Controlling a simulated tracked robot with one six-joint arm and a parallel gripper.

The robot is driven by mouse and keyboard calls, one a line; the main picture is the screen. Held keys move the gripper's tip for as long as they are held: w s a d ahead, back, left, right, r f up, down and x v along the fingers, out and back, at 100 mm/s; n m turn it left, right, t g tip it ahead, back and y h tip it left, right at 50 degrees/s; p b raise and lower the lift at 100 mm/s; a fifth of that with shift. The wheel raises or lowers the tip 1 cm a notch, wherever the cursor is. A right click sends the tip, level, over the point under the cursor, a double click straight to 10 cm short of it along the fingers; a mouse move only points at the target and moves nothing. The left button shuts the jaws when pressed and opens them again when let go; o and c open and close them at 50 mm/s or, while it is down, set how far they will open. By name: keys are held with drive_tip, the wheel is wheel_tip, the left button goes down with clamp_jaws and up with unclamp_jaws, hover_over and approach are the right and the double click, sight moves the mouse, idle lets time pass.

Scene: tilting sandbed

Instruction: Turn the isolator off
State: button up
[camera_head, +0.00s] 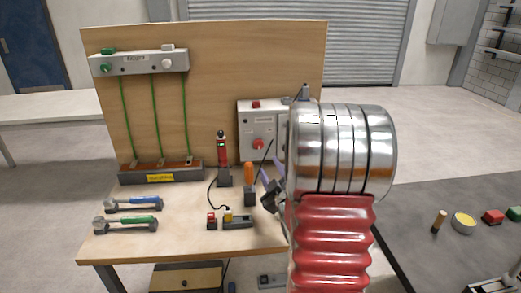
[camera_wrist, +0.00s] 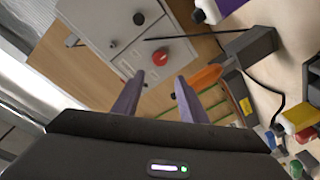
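A grey control box (camera_head: 247,123) is fixed to the wooden backboard. Its red rotary knob (camera_head: 258,145), apparently the isolator, is on the front. In the wrist view the red knob (camera_wrist: 160,58) shows on the box face (camera_wrist: 135,45), beyond and between my fingertips. My gripper (camera_head: 270,171) is in front of the bench, below and right of the knob in the head view. In the wrist view my gripper (camera_wrist: 157,83) is open, with two purple-grey fingers apart and nothing between them. I cannot read the knob's setting. My arm hides the box's right side in the head view.
An orange-handled tool (camera_head: 249,171) stands in a holder close to my gripper. A red device (camera_head: 222,150) stands left of it. A dark table (camera_head: 420,262) is at right.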

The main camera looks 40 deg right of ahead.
sight(259, 146)
drive_tip(key=shift+w+d, duration=0.1)
drive_tip(key=x, duration=1.3)
drive_tip(key=shift+w+d, duration=0.1)
drive_tip(key=shift+w, duration=0.15)
drive_tip(key=shift+c, duration=0.5)
drive_tip(key=c, duration=0.7)
